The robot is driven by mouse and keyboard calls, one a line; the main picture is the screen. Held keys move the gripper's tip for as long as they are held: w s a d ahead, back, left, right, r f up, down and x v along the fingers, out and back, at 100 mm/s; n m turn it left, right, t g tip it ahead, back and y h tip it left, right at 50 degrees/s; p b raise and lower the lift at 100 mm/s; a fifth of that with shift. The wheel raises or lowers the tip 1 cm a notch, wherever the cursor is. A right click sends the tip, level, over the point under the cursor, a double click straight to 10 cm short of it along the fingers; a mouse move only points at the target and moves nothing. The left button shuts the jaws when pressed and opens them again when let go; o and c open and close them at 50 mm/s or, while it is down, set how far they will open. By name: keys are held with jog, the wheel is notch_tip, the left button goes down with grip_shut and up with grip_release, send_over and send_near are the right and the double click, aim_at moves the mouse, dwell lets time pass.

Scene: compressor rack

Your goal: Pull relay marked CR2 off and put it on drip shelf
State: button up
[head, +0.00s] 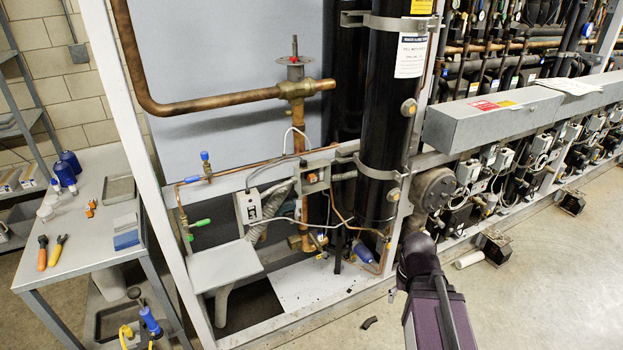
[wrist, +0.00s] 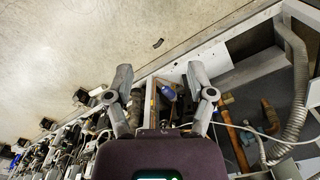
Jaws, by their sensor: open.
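No marking CR2 can be read in either view, so I cannot tell which part is the relay. A grey box with a dark switch or socket face (head: 248,206) is fixed to the rack frame, above and behind a flat grey shelf (head: 222,264) that looks like the drip shelf. Its top looks bare. My gripper (wrist: 158,72) is open and empty in the wrist view, its two fingers spread wide over the rack's lower frame. In the head view my arm's dark end is at lower right, right of the shelf; the fingers cannot be made out there.
A steel table (head: 88,210) at left holds pliers, blue bottles and trays. A black vertical cylinder (head: 381,110), copper pipes (head: 215,103) and loose cables crowd the rack. Several compressors line the right. A small black piece (head: 369,322) lies on otherwise open floor in front.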

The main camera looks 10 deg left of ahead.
jog(key=w+a+f+n+t+y+b, duration=0.2)
jog(key=w+a+n+y+b, duration=0.1)
jog(key=w+a, duration=0.45)
jog(key=n+t+y+b, duration=0.4)
jog(key=t+y+b, duration=0.4)
jog(key=t, duration=0.5)
send_near(314, 180)
jog(key=a+b, duration=0.1)
jog(key=a, duration=0.1)
jog(key=shift+w+d+r+h, duration=0.1)
jog(key=shift+w+r+h, duration=0.05)
jog(key=shift+w+h, duration=0.2)
jog(key=shift+w+d+r+h, duration=0.1)
jog(key=shift+w+h, duration=0.15)
jog(key=shift+w, duration=0.15)
jog(key=shift+w+a, duration=0.1)
jog(key=shift+x, duration=4.35)
jog(key=shift+c, duration=0.2)
